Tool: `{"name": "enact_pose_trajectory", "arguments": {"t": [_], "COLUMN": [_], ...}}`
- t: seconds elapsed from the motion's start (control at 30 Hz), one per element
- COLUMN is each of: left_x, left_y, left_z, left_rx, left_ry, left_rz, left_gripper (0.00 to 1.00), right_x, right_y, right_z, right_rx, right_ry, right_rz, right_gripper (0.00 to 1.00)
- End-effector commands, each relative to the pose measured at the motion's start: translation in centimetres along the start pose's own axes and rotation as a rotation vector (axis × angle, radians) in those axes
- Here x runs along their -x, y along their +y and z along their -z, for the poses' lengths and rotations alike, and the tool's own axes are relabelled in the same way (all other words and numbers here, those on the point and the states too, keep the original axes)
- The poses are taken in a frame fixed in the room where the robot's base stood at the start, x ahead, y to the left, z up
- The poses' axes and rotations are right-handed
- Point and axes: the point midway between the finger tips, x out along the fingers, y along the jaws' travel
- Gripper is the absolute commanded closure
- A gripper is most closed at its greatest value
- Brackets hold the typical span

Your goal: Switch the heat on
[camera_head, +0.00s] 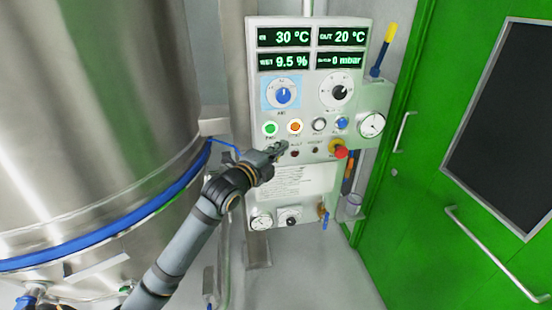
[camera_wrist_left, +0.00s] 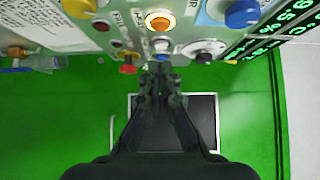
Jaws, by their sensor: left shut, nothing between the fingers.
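The control panel (camera_head: 310,110) stands upright at centre in the head view. My left gripper (camera_head: 281,147) is shut and empty, just below the green and orange buttons. In the left wrist view its fingertips (camera_wrist_left: 160,68) point toward the panel, below the orange button (camera_wrist_left: 160,20). Contact with the panel cannot be made out. My right gripper is not in view.
A large steel vessel (camera_head: 90,100) with a blue band fills the left. Displays at the panel's top read 30 °C, 20 °C, 9.5 % and 0 mbar. A blue dial (camera_head: 283,95), a red knob (camera_head: 341,153) and a gauge (camera_head: 372,125) are nearby. A green door (camera_head: 430,180) stands right.

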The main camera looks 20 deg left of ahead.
Motion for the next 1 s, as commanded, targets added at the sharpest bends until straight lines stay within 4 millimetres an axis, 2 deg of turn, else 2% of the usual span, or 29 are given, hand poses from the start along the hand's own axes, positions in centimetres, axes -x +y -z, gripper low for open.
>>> {"name": "enact_pose_trajectory", "arguments": {"t": [0.1, 0.2, 0.53, 1.0], "left_x": [1.5, 2.2, 2.6, 2.6], "left_y": [0.1, 0.0, -0.1, -0.1], "left_z": [-0.1, 0.0, 0.1, 0.1], "left_rx": [-0.006, -0.004, 0.003, 0.003], "left_ry": [-0.002, 0.000, 0.002, 0.002], "left_rz": [-0.001, 0.001, 0.002, 0.001], "left_gripper": [1.00, 1.00, 1.00, 1.00], "right_x": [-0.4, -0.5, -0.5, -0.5], "right_y": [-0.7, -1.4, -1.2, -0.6], "right_z": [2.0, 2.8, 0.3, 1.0], "right_rx": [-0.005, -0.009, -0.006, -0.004], "right_ry": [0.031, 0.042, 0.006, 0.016], "right_rz": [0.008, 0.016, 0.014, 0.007], "right_gripper": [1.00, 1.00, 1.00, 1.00]}}
